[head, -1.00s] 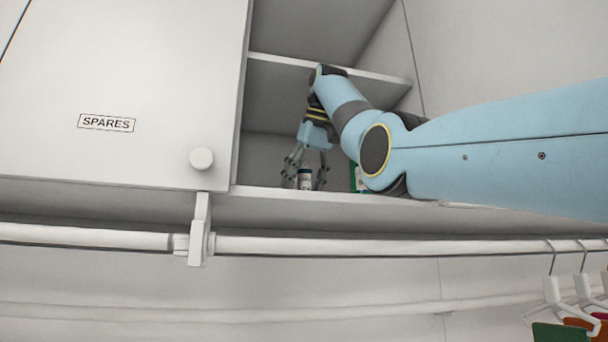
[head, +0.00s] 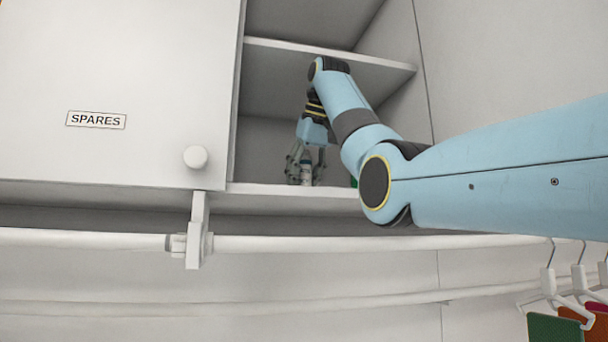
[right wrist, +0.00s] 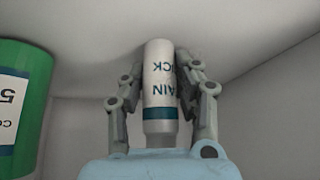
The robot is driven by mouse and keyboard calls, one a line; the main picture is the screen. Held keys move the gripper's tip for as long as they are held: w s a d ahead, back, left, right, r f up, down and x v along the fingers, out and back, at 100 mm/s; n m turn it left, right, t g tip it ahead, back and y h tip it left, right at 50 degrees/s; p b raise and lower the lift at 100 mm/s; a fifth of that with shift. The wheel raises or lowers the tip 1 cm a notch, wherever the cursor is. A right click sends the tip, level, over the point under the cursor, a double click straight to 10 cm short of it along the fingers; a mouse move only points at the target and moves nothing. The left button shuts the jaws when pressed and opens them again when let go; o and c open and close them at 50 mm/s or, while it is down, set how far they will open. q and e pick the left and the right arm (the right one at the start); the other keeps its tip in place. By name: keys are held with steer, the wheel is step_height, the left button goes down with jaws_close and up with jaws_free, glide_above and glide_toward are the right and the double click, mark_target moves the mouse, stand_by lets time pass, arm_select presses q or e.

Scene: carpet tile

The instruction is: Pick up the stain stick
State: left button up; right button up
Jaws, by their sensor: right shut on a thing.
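The stain stick (right wrist: 159,85) is a white cylinder with teal bands and lettering of which "AIN" and "CK" show in the right wrist view. My right gripper (right wrist: 163,80) is shut on it, one finger on each side. In the head view the right gripper (head: 305,174) reaches down inside the open cupboard, just above the lower shelf (head: 290,189), with the stain stick (head: 306,174) small and pale between its fingers. I cannot tell whether the stick still touches the shelf. My left gripper is not in view.
A green container (right wrist: 30,100) with a white label stands close beside the stick in the right wrist view. A cupboard door marked SPARES (head: 95,120) covers the left. An upper shelf (head: 330,58) lies above my gripper. A white rail (head: 350,243) with hangers (head: 552,285) runs below.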

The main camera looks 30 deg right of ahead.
jaws_close()
